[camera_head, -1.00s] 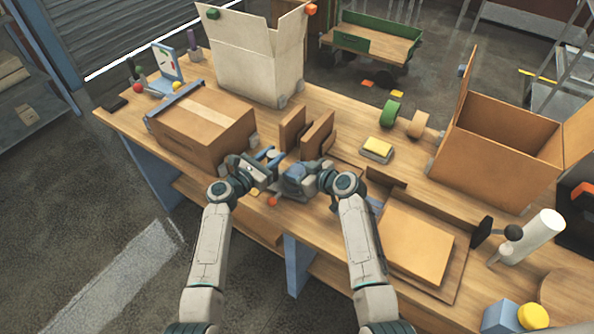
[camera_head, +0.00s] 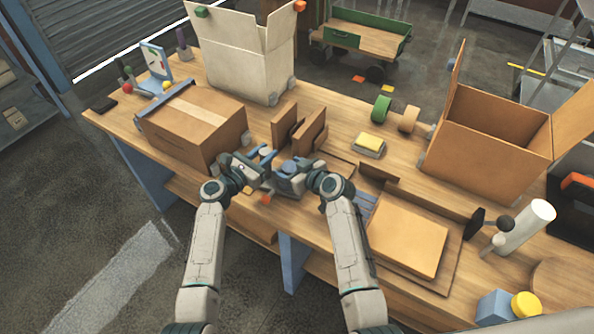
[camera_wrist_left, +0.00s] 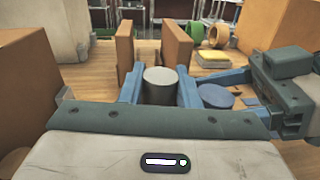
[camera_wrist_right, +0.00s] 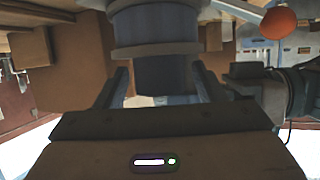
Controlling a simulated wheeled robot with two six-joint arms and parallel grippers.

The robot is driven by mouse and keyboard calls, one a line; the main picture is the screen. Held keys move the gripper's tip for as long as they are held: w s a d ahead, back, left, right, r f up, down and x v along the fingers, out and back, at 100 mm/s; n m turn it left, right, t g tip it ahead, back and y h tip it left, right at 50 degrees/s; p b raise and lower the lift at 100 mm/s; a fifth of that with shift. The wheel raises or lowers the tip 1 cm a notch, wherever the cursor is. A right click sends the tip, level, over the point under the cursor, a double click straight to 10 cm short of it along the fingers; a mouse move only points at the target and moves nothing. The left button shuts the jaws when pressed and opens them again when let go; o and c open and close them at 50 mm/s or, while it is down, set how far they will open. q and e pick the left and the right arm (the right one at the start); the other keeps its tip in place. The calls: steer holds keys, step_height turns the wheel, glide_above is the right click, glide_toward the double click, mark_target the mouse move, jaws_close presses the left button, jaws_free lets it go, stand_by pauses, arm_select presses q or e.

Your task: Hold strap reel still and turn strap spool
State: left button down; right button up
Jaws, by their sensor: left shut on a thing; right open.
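My left gripper (camera_head: 263,160) is shut on a grey upright cylinder (camera_wrist_left: 160,84), which looks like part of the strap reel. The cylinder stands between its two blue fingers in the left wrist view. Beside it on the right is a round blue top (camera_wrist_left: 215,96), apparently the strap spool. My right gripper (camera_head: 291,176) comes in from the right, close to the left one. In the right wrist view its fingers are open on either side of a dark blue cylinder (camera_wrist_right: 162,76) below a wider flanged body (camera_wrist_right: 155,28). Contact there cannot be told.
A closed carton (camera_head: 195,125) stands left of my grippers, and brown upright panels (camera_head: 300,130) stand just behind. A yellow block (camera_head: 370,141) on a tray and green (camera_head: 381,107) and tan tape rolls lie farther right. A flat cardboard piece (camera_head: 405,240) lies right of my right arm.

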steer(key=v, duration=1.1)
steer(key=shift+s+d, duration=0.25)
steer(key=shift+s, duration=0.05)
steer(key=shift+r, duration=0.1)
steer(key=w+d+n+t+h, duration=0.4)
steer(key=d+n+t+h, duration=0.15)
steer(key=d+h, duration=0.5)
steer(key=s+a+f+n+y, duration=0.1)
steer(key=a+n+y, duration=0.2)
steer(key=n, duration=0.7)
steer(key=s+a+f+n+g+y, duration=0.1)
steer(key=n+y, duration=0.4)
steer(key=n, duration=0.5)
steer(key=s+a+f+n+y, duration=0.2)
steer(key=a+n+y, duration=0.3)
steer(key=n, duration=0.5)
steer(key=shift+s+a+g, duration=0.25)
steer(key=shift+a+g, duration=0.1)
steer(key=shift+a, duration=0.1)
steer(key=shift+w+a+f+n, duration=0.1)
steer(key=shift+a+n, duration=0.1)
steer(key=shift+n, duration=0.05)
steer(key=x, duration=1.1)
steer(key=shift+w+a, duration=0.15)
steer(key=shift+a, duration=0.1)
